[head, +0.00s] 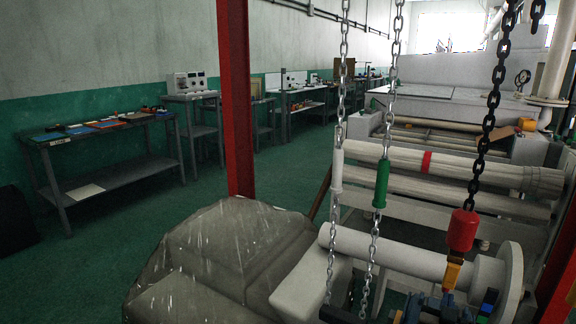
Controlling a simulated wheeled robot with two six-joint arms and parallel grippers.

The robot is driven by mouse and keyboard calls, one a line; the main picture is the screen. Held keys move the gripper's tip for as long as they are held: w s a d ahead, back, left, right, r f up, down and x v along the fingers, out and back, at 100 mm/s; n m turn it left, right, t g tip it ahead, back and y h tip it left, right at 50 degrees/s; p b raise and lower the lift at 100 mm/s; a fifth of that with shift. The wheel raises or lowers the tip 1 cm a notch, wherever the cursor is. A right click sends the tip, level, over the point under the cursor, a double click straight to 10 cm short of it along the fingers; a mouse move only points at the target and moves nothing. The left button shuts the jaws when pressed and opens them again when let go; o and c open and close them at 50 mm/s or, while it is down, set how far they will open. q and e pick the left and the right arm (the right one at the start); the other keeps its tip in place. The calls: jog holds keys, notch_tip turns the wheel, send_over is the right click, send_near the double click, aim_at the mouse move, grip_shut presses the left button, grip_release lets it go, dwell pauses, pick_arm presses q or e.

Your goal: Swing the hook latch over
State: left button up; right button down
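A black chain (489,118) hangs at the right and carries a red cylinder (462,230). An orange-yellow piece (452,274) hangs directly below the cylinder. It may belong to the hook, but I cannot make out a separate latch or its position. My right gripper (462,306) appears to be the dark and blue shape at the bottom edge, just below the orange piece. The frame edge cuts it off, so its opening and any contact with the orange piece cannot be told. My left gripper is not in view.
Two silver chains hang nearby, one with a white sleeve (336,171), one with a green sleeve (381,184). Pale rollers (400,257) lie behind. A plastic-covered bulk (222,255) and a red post (236,100) stand left. Green floor (135,235) is open toward the benches.

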jog(key=shift+r, duration=0.1)
jog(key=shift+s+a+r+p, duration=0.1)
jog(key=shift+s+r+p, duration=0.1)
jog(key=shift+r+p, duration=0.2)
jog(key=shift+r, duration=0.15)
jog(key=shift+s+a+r+p, duration=0.15)
jog(key=shift+r+p, duration=0.1)
jog(key=shift+r, duration=0.15)
jog(key=shift+s+a+r+p, duration=0.15)
jog(key=shift+r+p, duration=0.1)
jog(key=shift+r, duration=0.15)
jog(key=shift+d, duration=0.1)
jog(key=b+v, duration=0.1)
jog(key=v, duration=0.6)
